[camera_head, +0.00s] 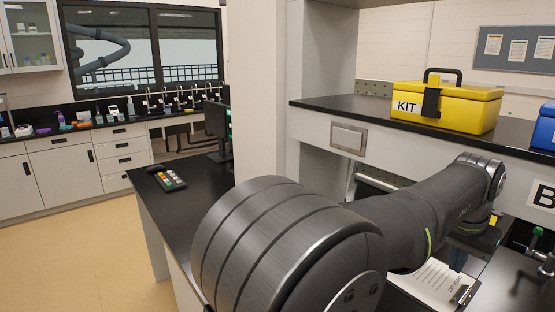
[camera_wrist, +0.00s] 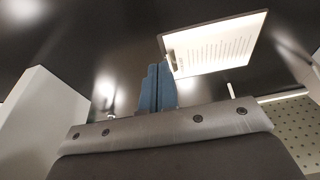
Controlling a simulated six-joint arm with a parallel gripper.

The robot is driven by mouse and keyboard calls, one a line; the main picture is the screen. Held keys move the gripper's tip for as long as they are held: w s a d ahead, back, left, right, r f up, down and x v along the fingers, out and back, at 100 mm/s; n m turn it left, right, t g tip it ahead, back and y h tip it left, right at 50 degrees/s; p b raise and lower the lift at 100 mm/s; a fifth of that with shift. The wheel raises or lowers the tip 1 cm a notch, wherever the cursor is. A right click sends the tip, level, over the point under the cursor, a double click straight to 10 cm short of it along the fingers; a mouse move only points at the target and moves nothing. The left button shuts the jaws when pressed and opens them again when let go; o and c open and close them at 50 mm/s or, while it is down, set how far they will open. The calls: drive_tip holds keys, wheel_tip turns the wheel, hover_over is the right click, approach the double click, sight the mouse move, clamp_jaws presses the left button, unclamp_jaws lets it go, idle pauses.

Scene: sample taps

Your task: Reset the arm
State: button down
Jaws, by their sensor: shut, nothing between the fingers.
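My gripper (camera_wrist: 157,72) shows in the wrist view as two blue fingers pressed together, shut and empty. In the head view, my arm stretches from the lower middle to the right, and its end is bent down over the black worktop. The clipboard also shows in the wrist view (camera_wrist: 215,48), just right of the fingertips. A tap with a green part (camera_head: 536,240) stands at the right edge of the head view, partly cut off.
A yellow kit box (camera_head: 462,108) and part of a blue box (camera_head: 544,128) stand on the black shelf (camera_head: 345,106) above my arm. A keypad with coloured buttons (camera_head: 170,180) and a monitor (camera_head: 217,125) are on the left bench. Open floor (camera_head: 70,255) lies at left.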

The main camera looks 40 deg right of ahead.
drive_tip(key=x, duration=0.6)
drive_tip(key=a+h, duration=0.2)
drive_tip(key=a, duration=0.4)
drive_tip(key=a+r+h, duration=0.1)
drive_tip(key=a+h, duration=0.2)
drive_tip(key=a, duration=0.4)
drive_tip(key=a+h, duration=0.2)
drive_tip(key=a, duration=0.5)
drive_tip(key=shift+a+r+h, duration=0.25)
drive_tip(key=shift+r+h, duration=0.05)
drive_tip(key=shift+h, duration=0.1)
drive_tip(key=shift+a+f, duration=3.85)
drive_tip(key=shift+a, duration=0.15)
